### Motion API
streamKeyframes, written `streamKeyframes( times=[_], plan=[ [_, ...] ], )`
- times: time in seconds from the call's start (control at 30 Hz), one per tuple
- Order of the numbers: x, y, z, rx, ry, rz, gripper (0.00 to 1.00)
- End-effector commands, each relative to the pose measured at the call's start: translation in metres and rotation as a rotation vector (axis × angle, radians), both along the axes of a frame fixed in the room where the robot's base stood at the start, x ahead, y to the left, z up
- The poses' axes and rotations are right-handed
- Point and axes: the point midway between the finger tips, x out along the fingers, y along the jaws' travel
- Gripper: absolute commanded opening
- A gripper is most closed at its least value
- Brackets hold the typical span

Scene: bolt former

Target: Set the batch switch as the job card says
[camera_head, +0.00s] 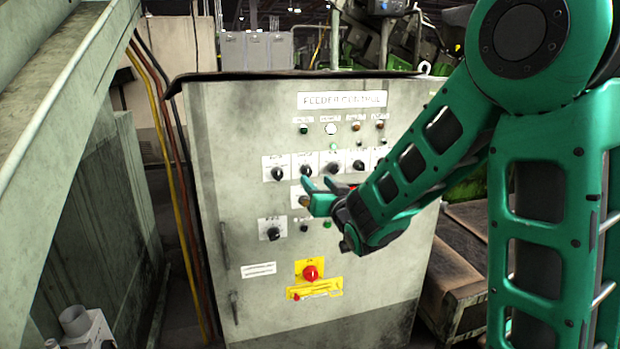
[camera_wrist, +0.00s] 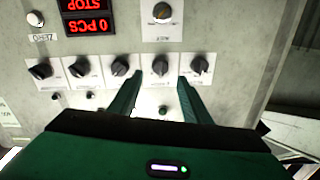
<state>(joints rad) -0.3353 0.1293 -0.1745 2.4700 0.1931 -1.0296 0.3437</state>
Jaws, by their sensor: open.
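The feeder control cabinet (camera_head: 215,240) has a row of black rotary switches on white plates. Their labels are too small to read, so I cannot tell which is the batch switch. My gripper (camera_head: 305,193) is open in front of the panel, just below the row's second switch from the left (camera_head: 305,171). In the upside-down wrist view, my fingertips (camera_wrist: 160,76) frame that black knob (camera_wrist: 160,65), one on each side; contact is not clear. Neighbouring knobs (camera_wrist: 121,66) and (camera_wrist: 199,64) sit outside the fingers. No job card is readable.
A red display (camera_wrist: 88,16) reads STOP and 0 PCS. A red emergency button (camera_head: 310,272) sits on a yellow plate low on the cabinet. Another rotary switch (camera_head: 273,234) is at lower left. A sloping beam (camera_head: 70,100) stands left; my arm covers the panel's right side.

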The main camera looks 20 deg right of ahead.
Motion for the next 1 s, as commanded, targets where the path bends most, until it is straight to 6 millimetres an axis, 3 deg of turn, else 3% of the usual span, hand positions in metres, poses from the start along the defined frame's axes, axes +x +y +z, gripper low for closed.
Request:
streamKeyframes(
  times=[0.1,0.33,0.77,0.8,0.97,1.0],
  plan=[
    [0.022,0.001,0.0,0.0,0.0,0.0,0.44],
    [0.052,0.003,-0.001,-0.001,0.001,-0.001,0.44],
    [0.063,0.004,0.0,0.0,0.001,-0.001,0.44],
    [0.063,0.004,0.0,0.0,0.001,-0.001,0.41],
    [0.062,0.004,0.0,0.0,0.001,-0.001,0.03],
    [0.063,0.003,0.0,0.0,0.001,-0.001,0.03]
  ],
)
